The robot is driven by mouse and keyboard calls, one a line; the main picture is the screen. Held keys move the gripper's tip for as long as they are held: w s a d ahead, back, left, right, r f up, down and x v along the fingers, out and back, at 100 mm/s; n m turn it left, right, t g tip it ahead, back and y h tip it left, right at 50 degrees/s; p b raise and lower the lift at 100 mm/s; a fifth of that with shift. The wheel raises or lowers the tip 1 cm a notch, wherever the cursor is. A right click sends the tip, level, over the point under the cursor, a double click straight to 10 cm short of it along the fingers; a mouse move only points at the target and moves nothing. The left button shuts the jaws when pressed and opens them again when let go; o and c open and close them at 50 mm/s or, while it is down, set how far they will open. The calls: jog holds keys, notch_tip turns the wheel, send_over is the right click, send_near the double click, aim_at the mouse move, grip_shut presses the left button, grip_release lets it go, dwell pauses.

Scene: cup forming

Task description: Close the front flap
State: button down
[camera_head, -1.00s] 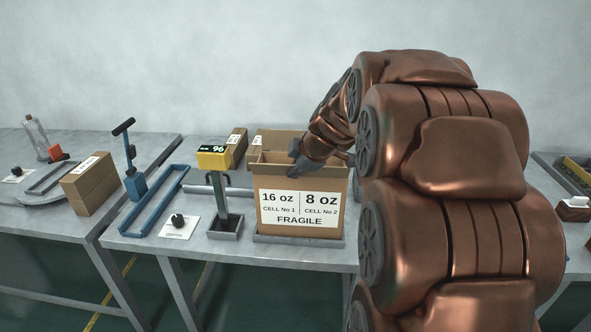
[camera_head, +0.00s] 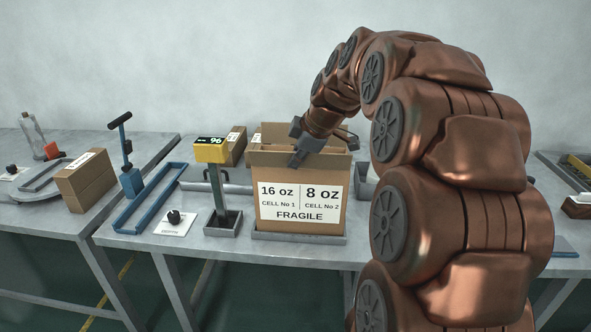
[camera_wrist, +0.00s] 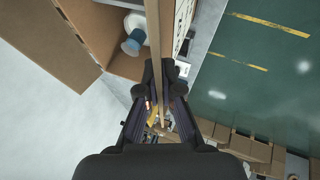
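The open cardboard box (camera_head: 262,220) stands upright on the table, its white "16 oz / 8 oz / FRAGILE" label (camera_head: 300,203) facing me. My gripper (camera_head: 295,160) is at the top of the box front, with one finger in front of the flap. In the wrist view, my gripper (camera_wrist: 158,75) has a finger on each side of a cardboard strip seen edge-on. I cannot tell if the fingers press on it. A blue and white object (camera_wrist: 132,36) shows inside the box.
A yellow display showing 96 (camera_head: 211,150) stands left of the box on a post. A blue frame (camera_head: 150,198) and a black knob on a white plate (camera_head: 174,219) lie further left. Other cartons (camera_head: 237,145) stand behind. My arm fills the right side.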

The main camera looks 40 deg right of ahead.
jog(key=shift+w+d+r+m+g+y+b, duration=0.1)
jog(key=shift+w+d+m+g+y+b, duration=0.25)
jog(key=shift+g+y+b, duration=0.3)
jog(key=shift+w+d+r+g+y+p, duration=0.15)
jog(key=shift+w+g+y+p, duration=0.15)
jog(key=shift+g+y+p, duration=0.55)
jog(key=g+y+p, duration=0.1)
jog(key=p, duration=0.3)
jog(key=m+g+p, duration=0.1)
jog(key=g+p, duration=0.1)
jog(key=p, duration=0.2)
jog(key=shift+w+d+r+y+p, duration=0.1)
jog(key=shift+w+d+y+p, duration=0.25)
jog(key=shift+w+y, duration=0.05)
jog(key=p, duration=0.2)
jog(key=shift+w+y+p, duration=0.1)
jog(key=shift+y+p, duration=0.2)
jog(key=p, duration=0.3)
jog(key=shift+w+d+g, duration=0.1)
jog(key=shift+d+g, duration=0.05)
jog(key=shift+g, duration=0.25)
jog(key=shift+w+f+m+g+y+p, duration=0.1)
jog(key=shift+f+m+g+y+p, duration=0.3)
jog(key=shift+p, duration=1.3)
jog(key=c, duration=1.4)
grip_release()
